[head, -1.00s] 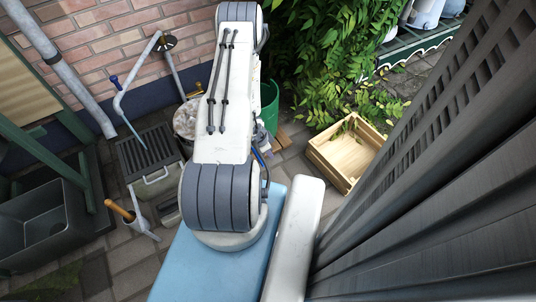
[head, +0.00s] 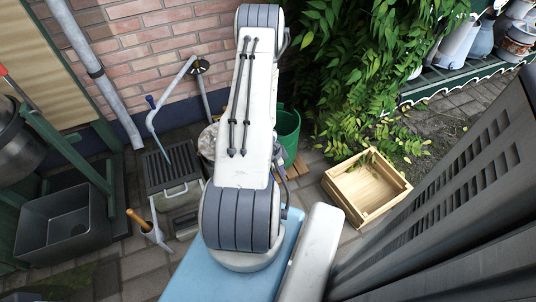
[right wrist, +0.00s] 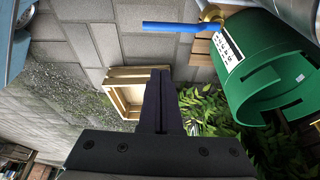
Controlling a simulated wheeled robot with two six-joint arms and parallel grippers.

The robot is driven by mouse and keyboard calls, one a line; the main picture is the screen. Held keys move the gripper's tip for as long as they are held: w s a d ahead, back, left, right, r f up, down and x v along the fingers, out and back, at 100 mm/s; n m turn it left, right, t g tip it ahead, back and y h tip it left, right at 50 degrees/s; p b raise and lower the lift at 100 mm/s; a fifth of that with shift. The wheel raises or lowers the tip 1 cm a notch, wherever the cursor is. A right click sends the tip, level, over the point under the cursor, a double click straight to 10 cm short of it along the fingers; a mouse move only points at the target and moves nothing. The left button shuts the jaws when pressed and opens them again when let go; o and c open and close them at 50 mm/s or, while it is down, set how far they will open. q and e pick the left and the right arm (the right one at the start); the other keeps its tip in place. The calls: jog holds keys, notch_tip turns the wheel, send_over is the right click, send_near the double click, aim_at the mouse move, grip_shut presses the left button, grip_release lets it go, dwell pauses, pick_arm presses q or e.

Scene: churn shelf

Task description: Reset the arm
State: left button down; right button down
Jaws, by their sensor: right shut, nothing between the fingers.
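My right arm (head: 243,120) shows from above in the head view, a white link with dark ribbed joints, reaching away from me toward the brick wall. Its gripper is hidden from the head view behind the arm. In the right wrist view the right gripper (right wrist: 160,78) has its two dark fingers together, with nothing between them. A wooden crate (right wrist: 128,78) shows behind the fingers, apart from them as far as I can see; it also shows on the paving in the head view (head: 338,201). My left gripper is in neither view.
A green bin (head: 288,128) stands beyond my arm and shows large in the right wrist view (right wrist: 262,75). A blue bar (right wrist: 172,26) lies near it there. A grey sink (head: 62,222) and a drain grate (head: 172,168) are at left. A dark slatted surface (head: 450,220) fills the right.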

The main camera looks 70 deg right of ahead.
jog(key=w+a+r+n+t, duration=0.2)
jog(key=w+r+n, duration=0.3)
jog(key=w, duration=0.8)
jog(key=w+a+r+n+t+y, duration=0.1)
jog(key=w+a+r+n+t, duration=0.1)
jog(key=w+a+r+n, duration=0.65)
jog(key=w+a+r+n+y, duration=0.1)
jog(key=w+a+r+n, duration=0.15)
jog(key=a, duration=0.45)
jog(key=w+a+r+n+y, duration=0.1)
jog(key=w+a+r, duration=0.1)
jog(key=a+r, duration=0.3)
jog(key=w+a+r+n+y, duration=0.1)
jog(key=w+a+r+n, duration=0.1)
jog(key=a, duration=0.6)
jog(key=s+a+r+n, duration=0.4)
jog(key=a+r+n, duration=0.15)
jog(key=a, duration=0.45)
jog(key=s+a+r+n+g, duration=0.1)
jog(key=s+a+r+n, duration=0.2)
jog(key=s+n, duration=0.3)
jog(key=s+a+r+n, duration=0.3)
jog(key=s+a+n, duration=0.1)
jog(key=s, duration=0.5)
notch_tip(320, 180, up, 33)
jog(key=p, duration=3.3)
jog(key=shift+d, duration=0.15)
